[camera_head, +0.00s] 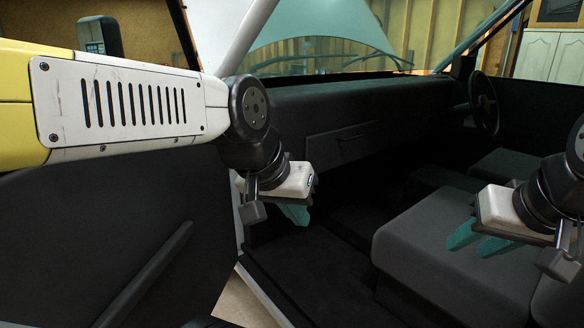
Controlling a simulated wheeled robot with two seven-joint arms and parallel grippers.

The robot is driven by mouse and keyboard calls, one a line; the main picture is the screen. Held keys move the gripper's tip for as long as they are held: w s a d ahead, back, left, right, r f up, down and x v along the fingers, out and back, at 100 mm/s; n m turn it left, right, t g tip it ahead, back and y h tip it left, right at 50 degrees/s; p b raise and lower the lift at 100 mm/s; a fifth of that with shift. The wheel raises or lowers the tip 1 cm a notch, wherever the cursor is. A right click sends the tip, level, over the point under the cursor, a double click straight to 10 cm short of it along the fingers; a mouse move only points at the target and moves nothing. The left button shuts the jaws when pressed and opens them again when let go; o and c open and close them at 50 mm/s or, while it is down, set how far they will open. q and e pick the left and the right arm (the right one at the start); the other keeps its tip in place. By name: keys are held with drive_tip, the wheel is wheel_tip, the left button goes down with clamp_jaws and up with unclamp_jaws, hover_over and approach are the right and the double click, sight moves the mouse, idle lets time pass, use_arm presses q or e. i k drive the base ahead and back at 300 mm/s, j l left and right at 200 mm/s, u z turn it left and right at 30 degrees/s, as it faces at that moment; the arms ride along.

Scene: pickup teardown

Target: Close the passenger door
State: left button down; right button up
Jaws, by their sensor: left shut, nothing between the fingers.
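The passenger door (88,240) stands open at the left, its dark inner panel and slanted armrest facing me. My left arm reaches across in front of the door's upper part. My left gripper (296,214), with teal fingers, is shut and empty in the door opening, between the door and the dashboard. I cannot tell whether it touches the door. My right gripper (478,240) hangs over the front of the grey passenger seat (425,255). Its two teal fingers are apart with nothing visible between them.
The dark dashboard (320,110) with a glove box runs behind the grippers. The steering wheel (483,103) is at the far right. The white door pillar (245,35) rises beside my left arm. The footwell floor (325,265) is clear.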

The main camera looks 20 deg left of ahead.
sight(148, 239)
drive_tip(key=u, duration=2.15)
drive_tip(key=k+j, duration=0.1)
drive_tip(key=j, duration=0.3)
drive_tip(key=k+j+z, duration=0.1)
drive_tip(key=j, duration=0.3)
drive_tip(key=k+j, duration=0.2)
drive_tip(key=j, duration=0.15)
drive_tip(key=k+j, duration=0.1)
drive_tip(key=j, duration=0.3)
drive_tip(key=k+j+z, duration=0.1)
drive_tip(key=j, duration=0.3)
drive_tip(key=k, duration=0.05)
